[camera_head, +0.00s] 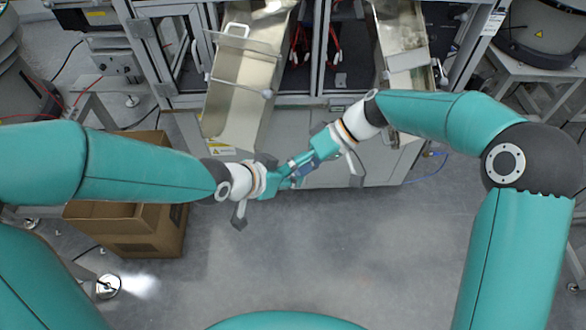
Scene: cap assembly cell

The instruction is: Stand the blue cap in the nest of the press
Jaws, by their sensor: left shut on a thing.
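My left gripper (284,176) comes in from the left and is shut on a small bluish thing (298,164), which I take to be the blue cap. It is mostly hidden by the fingers and too small to show its shape or tilt. My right gripper (310,158) reaches down from the upper right, and its tip meets the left gripper's tip at the same spot. I cannot tell whether its fingers are open or touch the cap. I cannot make out the press or its nest in this view.
A metal chute (237,90) slopes out of the glass-doored machine, and a second chute (402,45) stands farther right. An open cardboard box (150,235) sits on the floor at left under my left arm. The grey floor (340,250) in front is clear.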

